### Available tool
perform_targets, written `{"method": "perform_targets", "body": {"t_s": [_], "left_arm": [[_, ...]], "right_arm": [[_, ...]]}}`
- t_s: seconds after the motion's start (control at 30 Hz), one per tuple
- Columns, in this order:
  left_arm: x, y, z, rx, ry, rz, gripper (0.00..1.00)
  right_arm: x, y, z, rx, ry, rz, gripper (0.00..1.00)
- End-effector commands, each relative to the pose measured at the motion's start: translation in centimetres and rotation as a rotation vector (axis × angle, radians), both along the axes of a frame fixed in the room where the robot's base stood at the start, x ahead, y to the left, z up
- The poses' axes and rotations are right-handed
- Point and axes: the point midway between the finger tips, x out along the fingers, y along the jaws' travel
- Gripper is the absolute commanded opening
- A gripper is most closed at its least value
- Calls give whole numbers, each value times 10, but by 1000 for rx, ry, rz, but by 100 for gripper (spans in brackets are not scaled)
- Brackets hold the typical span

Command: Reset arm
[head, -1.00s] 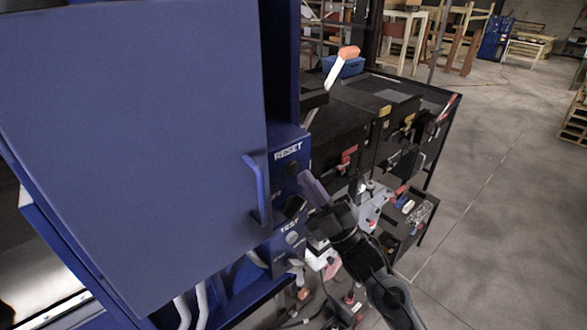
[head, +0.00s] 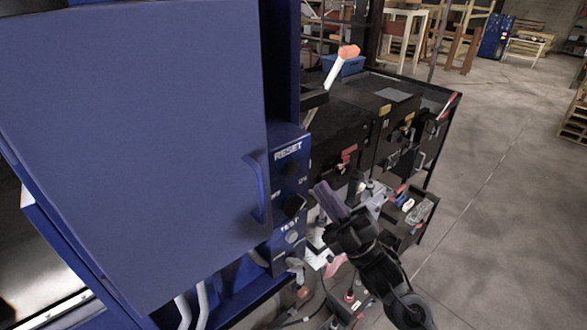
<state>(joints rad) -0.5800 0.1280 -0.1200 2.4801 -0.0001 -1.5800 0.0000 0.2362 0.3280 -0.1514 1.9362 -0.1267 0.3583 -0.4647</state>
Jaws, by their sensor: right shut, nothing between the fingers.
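My right gripper (head: 325,197) shows in the head view, right of the blue machine's control panel. It is shut and empty, with its fingers pointing up and left. A gap lies between its fingertips and the panel. The panel (head: 288,160) carries a RESET label with a dark round button (head: 290,168) under it, a dark knob (head: 293,206) below that, and a TEST label with a grey button (head: 292,237). My left gripper is not in view.
A large blue door (head: 140,150) with a blue handle (head: 257,188) fills the left side. Black toolboxes (head: 345,130) stand on a workbench behind my right gripper. A low shelf with tools (head: 418,212) is to its right. Open concrete floor (head: 500,200) lies at the right.

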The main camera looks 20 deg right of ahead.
Motion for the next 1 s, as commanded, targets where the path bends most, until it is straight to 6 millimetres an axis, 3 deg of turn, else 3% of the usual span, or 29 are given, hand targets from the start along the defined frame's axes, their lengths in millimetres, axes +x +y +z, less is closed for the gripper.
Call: {"method": "perform_targets", "body": {"t_s": [0.27,0.37,0.53,0.67,0.77,1.0], "left_arm": [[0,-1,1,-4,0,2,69],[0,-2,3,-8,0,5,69],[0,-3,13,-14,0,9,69],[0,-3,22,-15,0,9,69],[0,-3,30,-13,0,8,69],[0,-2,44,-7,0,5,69]], "right_arm": [[0,0,-2,0,5,0,0],[-1,0,-15,2,35,0,0],[-12,4,-67,26,154,6,0],[-40,10,-107,65,273,3,0],[-59,12,-144,90,461,-33,0],[-116,2,-239,171,1082,-167,0]]}}
